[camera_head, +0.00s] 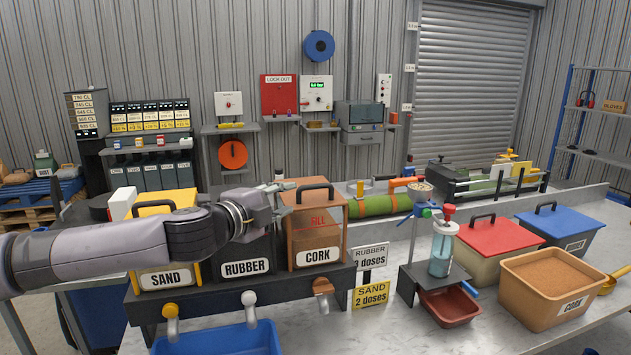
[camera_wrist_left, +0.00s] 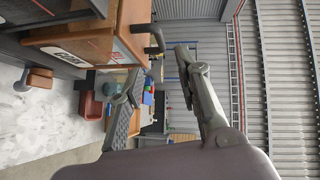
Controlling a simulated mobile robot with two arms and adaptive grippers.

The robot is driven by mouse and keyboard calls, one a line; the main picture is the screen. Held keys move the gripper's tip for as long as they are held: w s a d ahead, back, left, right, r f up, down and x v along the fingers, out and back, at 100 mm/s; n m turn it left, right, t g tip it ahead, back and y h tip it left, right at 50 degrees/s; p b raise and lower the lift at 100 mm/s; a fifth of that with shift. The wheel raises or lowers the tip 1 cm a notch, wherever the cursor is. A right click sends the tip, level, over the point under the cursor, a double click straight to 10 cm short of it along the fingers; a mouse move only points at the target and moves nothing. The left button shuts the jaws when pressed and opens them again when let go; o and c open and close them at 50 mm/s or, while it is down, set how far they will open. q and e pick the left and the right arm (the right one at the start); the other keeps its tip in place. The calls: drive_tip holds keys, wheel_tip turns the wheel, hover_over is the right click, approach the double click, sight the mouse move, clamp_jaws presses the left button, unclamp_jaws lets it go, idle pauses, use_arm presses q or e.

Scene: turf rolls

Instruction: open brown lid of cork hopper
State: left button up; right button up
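The cork hopper (camera_head: 317,240) stands at the right end of the hopper row, with a clear front showing brown fill and a "CORK" label. Its brown lid (camera_head: 296,196) lies flat on top, with a black arched handle (camera_head: 315,187). My left gripper (camera_head: 279,186) is just left of the lid, near handle height. In the left wrist view the gripper (camera_wrist_left: 158,64) has its fingers spread and nothing between them. The handle (camera_wrist_left: 155,40) shows just past the fingertips, and I cannot tell if they touch. The right gripper is out of view.
The sand hopper (camera_head: 168,276) and rubber hopper (camera_head: 245,268) stand to the left, partly behind my arm. A blue tub (camera_head: 215,342) sits below the spouts. Dose signs (camera_head: 371,293), a pump stand (camera_head: 440,250) and an open cork bin (camera_head: 545,306) stand to the right.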

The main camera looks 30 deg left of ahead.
sight(313, 187)
use_arm(q)
drive_tip(key=w+p, duration=0.2)
drive_tip(key=w, duration=0.2)
drive_tip(key=w+f+p, duration=0.1)
drive_tip(key=w+p, duration=0.1)
drive_tip(key=w, duration=0.2)
drive_tip(key=w+p, duration=0.2)
drive_tip(key=w, duration=0.2)
drive_tip(key=shift+w+a+f, duration=0.3)
drive_tip(key=shift+w+a, duration=0.1)
drive_tip(key=shift+w+f, duration=0.15)
drive_tip(key=shift+w, duration=0.4)
clamp_jaws()
drive_tip(key=shift+f, duration=0.1)
